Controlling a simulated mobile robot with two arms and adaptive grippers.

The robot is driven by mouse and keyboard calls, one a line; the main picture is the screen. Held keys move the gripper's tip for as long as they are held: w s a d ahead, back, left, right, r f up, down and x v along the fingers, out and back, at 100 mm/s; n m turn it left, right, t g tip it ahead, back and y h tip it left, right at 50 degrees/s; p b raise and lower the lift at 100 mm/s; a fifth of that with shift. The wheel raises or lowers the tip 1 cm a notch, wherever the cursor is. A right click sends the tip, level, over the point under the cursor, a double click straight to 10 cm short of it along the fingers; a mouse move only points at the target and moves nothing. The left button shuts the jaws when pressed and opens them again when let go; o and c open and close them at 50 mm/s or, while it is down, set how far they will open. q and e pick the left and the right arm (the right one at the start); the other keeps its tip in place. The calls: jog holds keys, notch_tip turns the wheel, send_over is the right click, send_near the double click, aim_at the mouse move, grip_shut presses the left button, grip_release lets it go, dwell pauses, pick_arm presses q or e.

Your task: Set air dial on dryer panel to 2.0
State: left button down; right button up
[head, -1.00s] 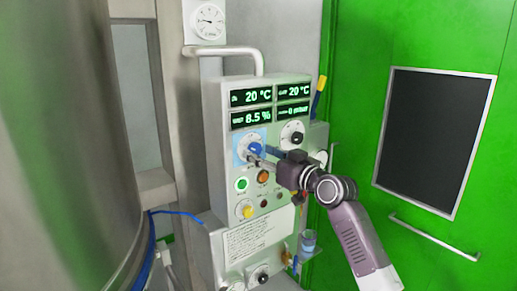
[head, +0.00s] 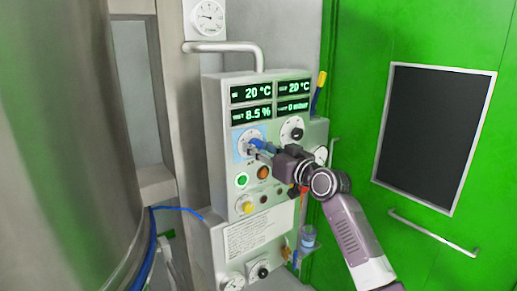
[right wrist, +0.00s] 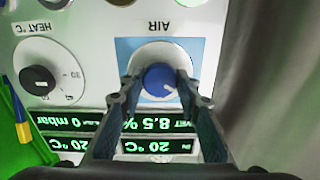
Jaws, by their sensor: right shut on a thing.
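The dryer panel (head: 217,160) is an upright grey box with green readouts. Its air dial (head: 256,145) is a blue knob on a white scale with a light blue backing. In the right wrist view the blue air dial (right wrist: 160,80) sits under the upside-down word AIR, with a pale pointer mark toward its lower right. My right gripper (head: 263,149) is shut on the blue knob, one finger on each side. In the right wrist view the right gripper (right wrist: 160,88) covers parts of the scale, so the setting cannot be read. My left gripper is not in view.
A black heat dial (right wrist: 38,79) is beside the air dial. A lit green button (head: 241,180), an orange button (head: 264,173) and a yellow knob (head: 246,207) sit below. A large steel vessel (head: 65,150) stands at left, a green door (head: 440,60) at right.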

jog(key=shift+m, duration=0.3)
jog(key=m+p, duration=0.2)
jog(key=m, duration=0.3)
jog(key=shift+r+p, duration=0.1)
jog(key=shift+p, duration=0.25)
jog(key=m+p, duration=0.1)
jog(key=m, duration=0.2)
jog(key=shift+m+p, duration=0.35)
jog(key=shift+m, duration=0.05)
jog(key=shift+m+p, duration=0.6)
jog(key=shift+m, duration=0.5)
jog(key=o, duration=1.2)
jog(key=shift+c, duration=0.2)
